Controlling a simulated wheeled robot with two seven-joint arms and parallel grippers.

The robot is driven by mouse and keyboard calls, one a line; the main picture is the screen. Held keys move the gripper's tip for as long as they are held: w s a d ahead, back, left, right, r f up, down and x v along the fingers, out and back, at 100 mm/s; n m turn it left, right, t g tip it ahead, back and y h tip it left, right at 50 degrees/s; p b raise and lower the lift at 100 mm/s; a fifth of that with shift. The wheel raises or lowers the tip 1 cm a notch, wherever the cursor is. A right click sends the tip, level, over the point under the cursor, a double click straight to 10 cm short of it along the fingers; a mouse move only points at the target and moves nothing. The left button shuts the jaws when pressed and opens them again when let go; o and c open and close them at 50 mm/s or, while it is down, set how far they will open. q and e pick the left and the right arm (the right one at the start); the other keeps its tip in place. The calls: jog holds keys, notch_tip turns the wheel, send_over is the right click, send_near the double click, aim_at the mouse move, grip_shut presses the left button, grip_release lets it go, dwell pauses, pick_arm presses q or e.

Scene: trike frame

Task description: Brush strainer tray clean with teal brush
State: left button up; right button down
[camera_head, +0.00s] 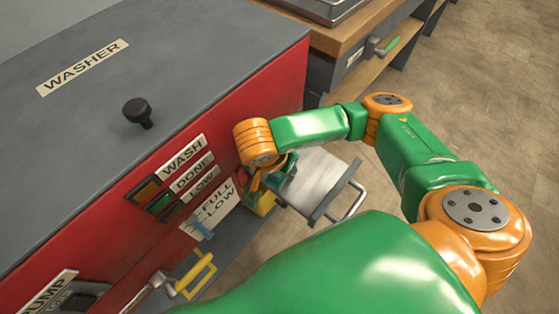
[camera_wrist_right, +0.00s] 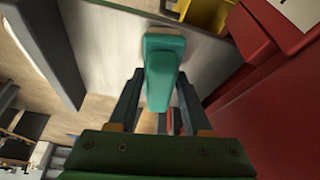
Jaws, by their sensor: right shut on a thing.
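My right gripper (camera_head: 270,182) is low beside the red front of the washer (camera_head: 190,70). In the right wrist view the right gripper (camera_wrist_right: 155,108) is shut on the teal brush (camera_wrist_right: 161,72), whose wider end points away from the jaws. In the head view only a small teal part of the brush (camera_head: 288,172) shows behind the arm. A pale flat panel with a dark edge and metal handle, apparently the strainer tray (camera_head: 318,182), lies just right of the gripper. The brush overlaps the pale surface (camera_wrist_right: 110,40) in the wrist view; contact cannot be told. My left gripper is out of view.
A yellow object (camera_head: 264,204) sits close below the right gripper. A wooden bench (camera_head: 345,40) stands behind. Floor (camera_head: 500,90) is open at the right.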

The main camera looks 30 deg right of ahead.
jog(key=shift+w+d, duration=0.45)
jog(key=shift+d, duration=0.3)
jog(key=d+b, duration=0.1)
jog(key=w+d+b, duration=0.1)
jog(key=d, duration=0.1)
jog(key=shift+f, duration=0.1)
jog(key=shift+w+d, duration=0.2)
jog(key=shift+d, duration=0.1)
jog(key=shift+w+d+f+b, duration=0.1)
jog(key=shift+w+d+b, duration=0.1)
jog(key=shift+d+b, duration=0.35)
jog(key=shift+w+d+b, duration=0.2)
jog(key=shift+d+b, duration=0.2)
jog(key=shift+d, duration=0.25)
jog(key=shift+w+d, duration=0.15)
jog(key=shift+d, duration=0.4)
jog(key=shift+r, duration=0.2)
